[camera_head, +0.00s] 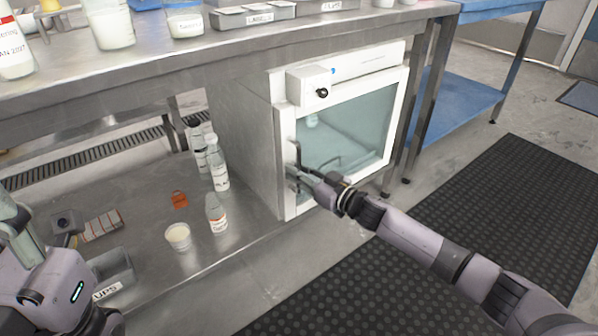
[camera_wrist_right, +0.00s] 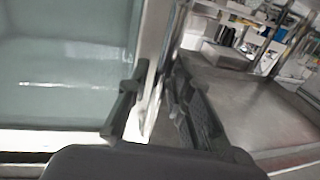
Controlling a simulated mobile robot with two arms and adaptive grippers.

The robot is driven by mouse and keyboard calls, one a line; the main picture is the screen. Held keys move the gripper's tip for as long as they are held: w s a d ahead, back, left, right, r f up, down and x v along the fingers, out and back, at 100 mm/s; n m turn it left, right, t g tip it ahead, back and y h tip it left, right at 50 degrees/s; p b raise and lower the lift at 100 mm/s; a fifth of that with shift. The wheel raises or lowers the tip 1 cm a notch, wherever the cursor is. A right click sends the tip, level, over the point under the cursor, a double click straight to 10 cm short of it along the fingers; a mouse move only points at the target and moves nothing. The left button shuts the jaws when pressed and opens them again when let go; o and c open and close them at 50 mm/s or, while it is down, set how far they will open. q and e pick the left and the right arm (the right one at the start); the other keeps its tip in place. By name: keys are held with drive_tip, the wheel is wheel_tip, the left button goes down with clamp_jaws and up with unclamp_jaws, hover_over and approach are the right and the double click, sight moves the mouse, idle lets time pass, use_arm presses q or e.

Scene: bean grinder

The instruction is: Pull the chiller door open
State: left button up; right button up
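The chiller (camera_head: 235,130) is a white and grey box on the lower shelf under the bench, with a glass-fronted door (camera_head: 365,125). I cannot tell whether the door is fully shut or slightly ajar. A slim upright handle (camera_head: 297,155) stands at the door's left edge. My right gripper (camera_head: 303,172) is at this handle, its dark fingers apart. In the right wrist view the two fingers (camera_wrist_right: 152,95) straddle the door's edge and handle area; firm contact is not clear.
Bottles (camera_head: 217,212), a small cup (camera_head: 178,236), an orange item (camera_head: 179,199) and a grey tray (camera_head: 113,275) stand on the lower shelf left of the chiller. A table leg (camera_head: 425,105) stands just right of it. The floor with a black mat (camera_head: 480,200) is clear in front.

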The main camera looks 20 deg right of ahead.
clamp_jaws()
idle(0.5)
